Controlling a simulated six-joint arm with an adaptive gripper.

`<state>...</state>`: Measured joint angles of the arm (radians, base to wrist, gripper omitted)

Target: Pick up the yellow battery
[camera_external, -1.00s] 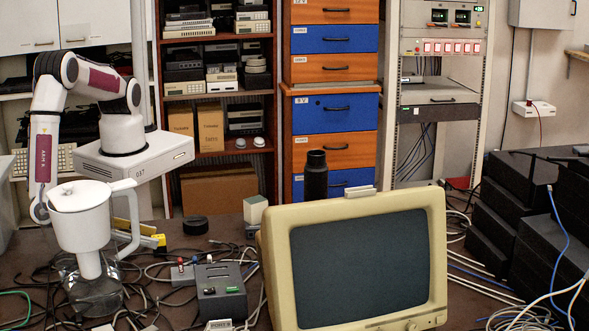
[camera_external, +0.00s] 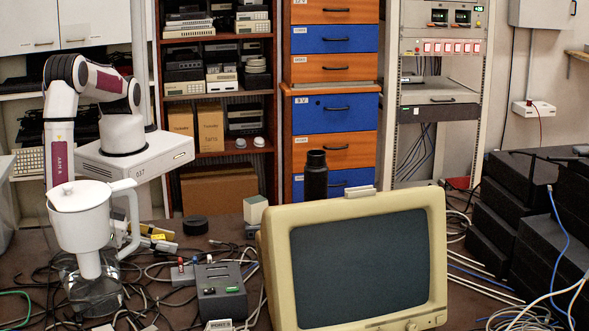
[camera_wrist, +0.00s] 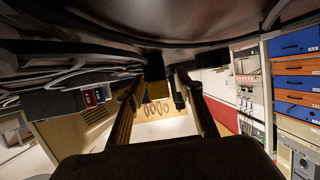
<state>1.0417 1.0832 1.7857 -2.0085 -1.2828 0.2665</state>
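A yellow and black block, which looks like the battery (camera_external: 164,246), lies on the table just right of the white pitcher (camera_external: 82,228) in the outside view. My gripper (camera_external: 155,233) reaches low behind the pitcher, which hides most of it; its visible tip seems to be beside the block. I cannot tell whether they touch. In the wrist view my gripper (camera_wrist: 160,98) shows two dark fingers set apart with a clear gap. A dark block and a yellowish patch show around the fingertips; I cannot tell surely which is the battery.
The pitcher stands on a glass jar (camera_external: 93,290). A grey box (camera_external: 220,290), tangled cables and a beige monitor (camera_external: 355,260) crowd the front. A black round piece (camera_external: 195,225) and a beige block (camera_external: 255,210) sit behind. Dark boxes (camera_external: 515,215) stack at right.

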